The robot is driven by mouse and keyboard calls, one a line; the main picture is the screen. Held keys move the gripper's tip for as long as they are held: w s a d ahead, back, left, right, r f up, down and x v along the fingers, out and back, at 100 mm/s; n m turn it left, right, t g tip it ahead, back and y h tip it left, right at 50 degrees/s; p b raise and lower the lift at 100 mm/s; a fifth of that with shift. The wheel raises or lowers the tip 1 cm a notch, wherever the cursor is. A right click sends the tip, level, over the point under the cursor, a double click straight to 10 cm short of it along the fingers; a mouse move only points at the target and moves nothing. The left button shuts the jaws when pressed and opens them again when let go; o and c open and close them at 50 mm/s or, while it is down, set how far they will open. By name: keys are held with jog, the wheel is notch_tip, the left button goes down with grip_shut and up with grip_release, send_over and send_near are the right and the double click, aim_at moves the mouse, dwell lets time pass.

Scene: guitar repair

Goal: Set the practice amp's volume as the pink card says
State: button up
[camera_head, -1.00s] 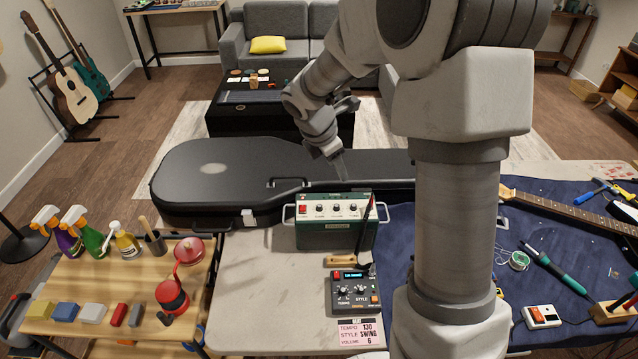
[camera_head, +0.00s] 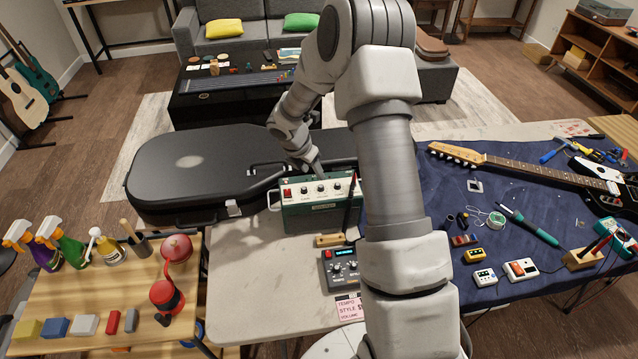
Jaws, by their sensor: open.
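The green practice amp (camera_head: 310,218) stands on the pale table, with a red switch and several dark knobs along its light top panel (camera_head: 320,188). The pink card (camera_head: 349,309) lies at the table's front; my arm hides its right part now. In the earlier frame it reads tempo 130, style swing, volume 6. My gripper (camera_head: 317,172) is at the rear edge of the amp's panel, pointing down close to the middle knobs. It is open; whether it touches a knob cannot be told. The knob settings and labels are too small to read.
A dark drum-machine-like box (camera_head: 341,266) with knobs sits in front of the amp. A thin dark upright rod (camera_head: 349,207) stands at the amp's right. A guitar (camera_head: 530,170) and tools lie on the blue cloth.

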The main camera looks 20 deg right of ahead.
aim_at(320, 186)
jog(key=x, duration=0.9)
jog(key=shift+d+f, duration=0.1)
grip_shut()
